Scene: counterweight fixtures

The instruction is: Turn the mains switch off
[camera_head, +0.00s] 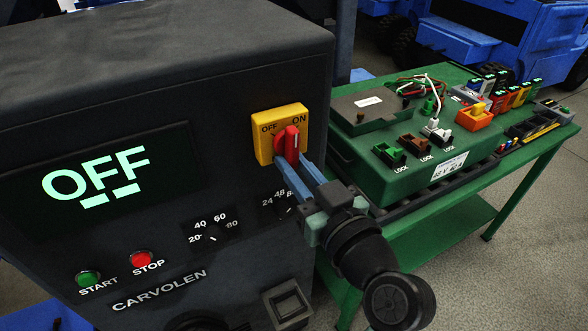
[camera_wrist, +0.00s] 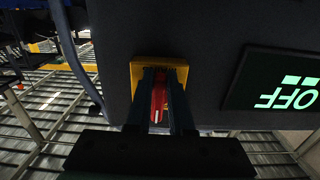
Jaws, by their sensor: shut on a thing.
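The mains switch is a red handle (camera_head: 291,144) on a yellow plate (camera_head: 264,122) marked OFF on the left and ON on the right. It sits on the front of a dark cabinet (camera_head: 160,50). The handle stands roughly upright between the two marks, and I cannot tell exactly which it points to. My gripper (camera_head: 293,166) has its blue fingers shut on the red handle. In the wrist view the red handle (camera_wrist: 159,100) lies between the two fingers, in front of the yellow plate (camera_wrist: 137,75). A display (camera_head: 100,178) on the cabinet reads OFF.
Below the display are a green START button (camera_head: 88,278) and a red STOP button (camera_head: 141,259). Dials marked with numbers (camera_head: 212,236) sit below the switch, close to my fingers. A green bench (camera_head: 500,165) with boxes and connectors stands at the right. Grey floor is open at the lower right.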

